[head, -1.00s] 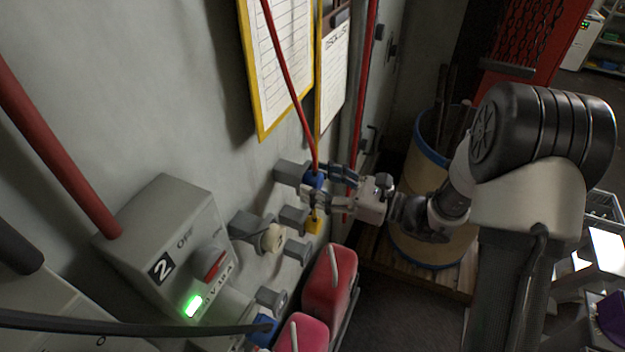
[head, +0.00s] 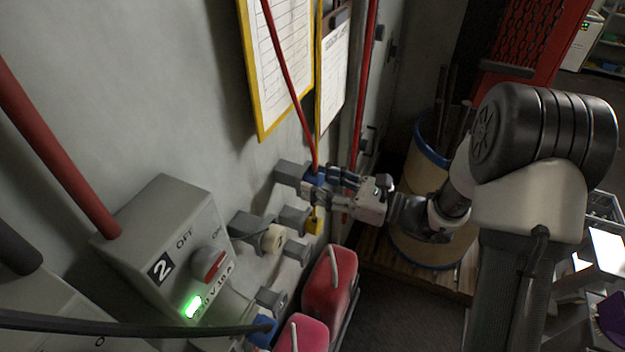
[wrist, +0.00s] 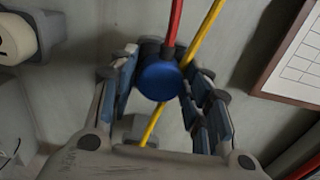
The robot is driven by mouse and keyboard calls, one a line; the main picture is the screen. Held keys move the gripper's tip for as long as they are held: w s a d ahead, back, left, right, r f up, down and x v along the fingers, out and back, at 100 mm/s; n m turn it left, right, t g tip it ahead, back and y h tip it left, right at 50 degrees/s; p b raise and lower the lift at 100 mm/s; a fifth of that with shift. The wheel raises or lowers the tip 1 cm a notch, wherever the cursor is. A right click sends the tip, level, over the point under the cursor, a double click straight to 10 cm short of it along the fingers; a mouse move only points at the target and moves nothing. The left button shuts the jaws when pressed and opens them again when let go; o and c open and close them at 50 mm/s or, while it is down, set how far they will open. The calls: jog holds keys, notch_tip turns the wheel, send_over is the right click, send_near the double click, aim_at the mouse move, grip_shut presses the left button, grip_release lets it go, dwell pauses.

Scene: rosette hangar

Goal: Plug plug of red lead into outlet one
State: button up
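The plug of the red lead is blue (head: 316,178). In the wrist view the round blue plug (wrist: 159,80) lies between the fingers of my gripper (wrist: 162,88), close against both. My gripper (head: 322,182) is closed around the plug from the right in the head view. The fingers hide part of the plug, and I cannot tell how deep it sits. No outlet number is readable on this outlet.
A yellow plug (head: 314,222) with a yellow lead (wrist: 201,45) is just below. A switch box marked 2 (head: 163,240) has a green light. Red canisters (head: 330,285) stand below, and a barrel (head: 425,185) stands behind my arm.

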aim_at(321, 184)
grip_shut()
dwell(0.3)
jog(key=shift+d, duration=0.1)
jog(key=shift+v, duration=2.9)
